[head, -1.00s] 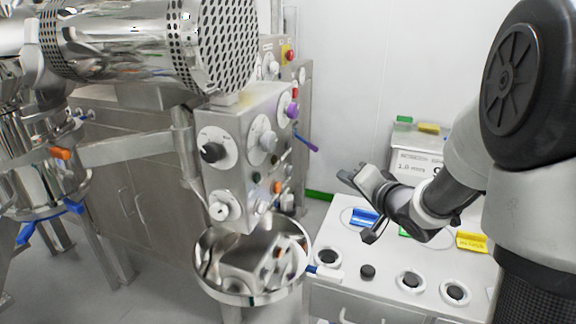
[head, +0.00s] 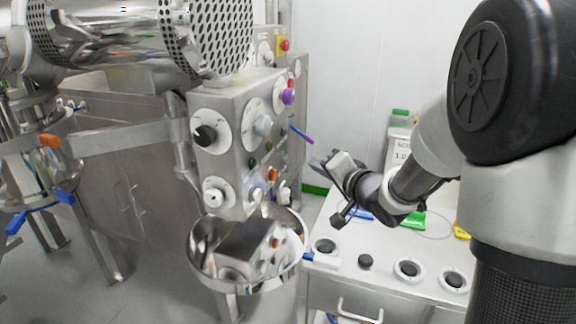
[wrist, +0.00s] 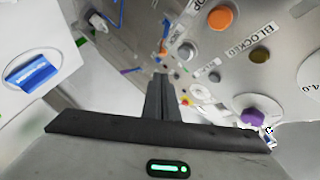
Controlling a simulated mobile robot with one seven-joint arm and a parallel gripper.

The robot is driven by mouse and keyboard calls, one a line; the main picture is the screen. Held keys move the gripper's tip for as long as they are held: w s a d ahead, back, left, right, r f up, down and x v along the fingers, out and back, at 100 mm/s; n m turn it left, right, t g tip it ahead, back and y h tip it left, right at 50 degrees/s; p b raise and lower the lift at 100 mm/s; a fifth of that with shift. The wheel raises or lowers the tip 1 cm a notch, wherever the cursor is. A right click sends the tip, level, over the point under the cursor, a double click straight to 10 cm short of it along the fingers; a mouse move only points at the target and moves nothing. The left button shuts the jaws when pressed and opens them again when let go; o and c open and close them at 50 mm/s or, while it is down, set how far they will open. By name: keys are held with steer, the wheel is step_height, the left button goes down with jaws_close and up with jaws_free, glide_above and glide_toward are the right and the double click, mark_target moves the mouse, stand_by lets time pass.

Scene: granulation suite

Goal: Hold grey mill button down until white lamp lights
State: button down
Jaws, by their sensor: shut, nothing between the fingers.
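The steel control box (head: 225,165) stands left of centre in the head view, with knobs and small buttons on its faces. In the wrist view its panel (wrist: 235,75) fills the upper right, with an orange button (wrist: 219,18), a dark round piece (wrist: 260,54) by a "BLOCKED" label and a purple button (wrist: 253,117). A grey round button (wrist: 187,51) shows near the upper middle; I cannot tell whether it is the mill button. I cannot make out the white lamp. My gripper (head: 323,163) is shut and empty, right of the box and apart from it; its fingers (wrist: 160,95) show in the wrist view.
A steel bowl (head: 197,262) is below the control box. A white-topped bench (head: 335,225) at right carries round holders, a black knob (head: 365,262) and coloured blocks. A purple-blue lever (head: 301,134) sticks out from the box towards my gripper. Open air lies between them.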

mark_target(286, 159)
steer(key=shift+w+a, duration=0.25)
steer(key=shift+a, duration=0.35)
steer(key=shift+w+a, duration=0.25)
steer(key=shift+a, duration=0.35)
steer(key=shift+w+a, duration=0.25)
steer(key=shift+a, duration=0.35)
stand_by(0.7)
steer(key=shift+w+a, duration=0.15)
steer(key=shift+a, duration=0.2)
steer(key=shift+w+a, duration=0.15)
steer(key=shift+a, duration=0.4)
stand_by(2.0)
steer(key=shift+d, duration=0.1)
stand_by(1.9)
steer(key=shift+s+d, duration=0.35)
steer(key=shift+d, duration=0.45)
